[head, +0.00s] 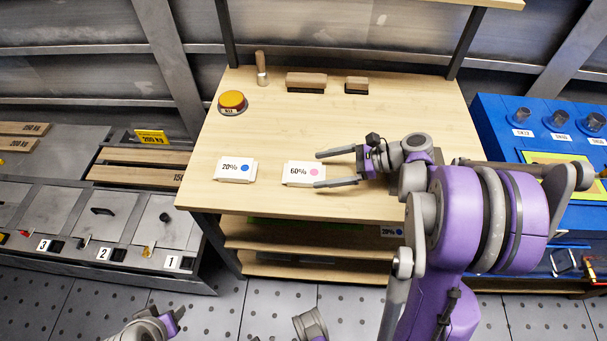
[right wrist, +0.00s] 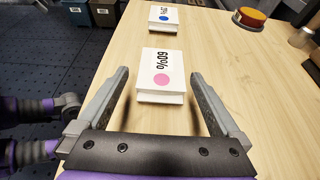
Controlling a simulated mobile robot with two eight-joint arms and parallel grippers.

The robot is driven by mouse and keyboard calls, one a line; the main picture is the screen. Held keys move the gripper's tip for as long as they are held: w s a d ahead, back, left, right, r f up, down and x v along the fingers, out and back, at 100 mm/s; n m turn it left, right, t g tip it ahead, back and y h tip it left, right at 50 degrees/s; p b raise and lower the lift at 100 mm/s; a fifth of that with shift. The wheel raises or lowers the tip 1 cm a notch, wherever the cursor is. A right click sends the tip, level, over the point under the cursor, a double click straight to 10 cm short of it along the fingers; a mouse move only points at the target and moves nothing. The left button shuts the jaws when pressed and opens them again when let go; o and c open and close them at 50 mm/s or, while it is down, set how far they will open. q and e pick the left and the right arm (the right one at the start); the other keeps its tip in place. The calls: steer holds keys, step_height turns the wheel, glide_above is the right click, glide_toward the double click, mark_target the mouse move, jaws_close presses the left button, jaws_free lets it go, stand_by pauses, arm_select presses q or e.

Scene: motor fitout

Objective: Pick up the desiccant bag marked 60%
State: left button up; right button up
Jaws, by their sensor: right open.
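The desiccant bag marked 60% (head: 303,173), white with a pink dot, lies on the wooden workbench (head: 370,125) near its front edge. It also shows in the right wrist view (right wrist: 160,72), ahead of and between the fingers. My right gripper (head: 335,168) is open, its fingers pointing left at the bag, with the tips around its right end. It does not grip the bag. A second white bag marked 20% (head: 235,170), with a blue dot, lies to its left. Part of my left arm (head: 150,326) shows at the bottom; its fingertips are not clear.
An orange button (head: 232,101) sits on the bench at the back left. A wooden-handled tool (head: 261,68) and two brushes or blocks (head: 306,82) stand at the back. The middle of the bench is clear.

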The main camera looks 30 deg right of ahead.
mark_target(304, 172)
steer(key=x, duration=0.6)
steer(key=shift+w+f, duration=0.1)
steer(key=shift+f, duration=0.1)
steer(key=shift+d, duration=0.1)
steer(key=c, duration=1.2)
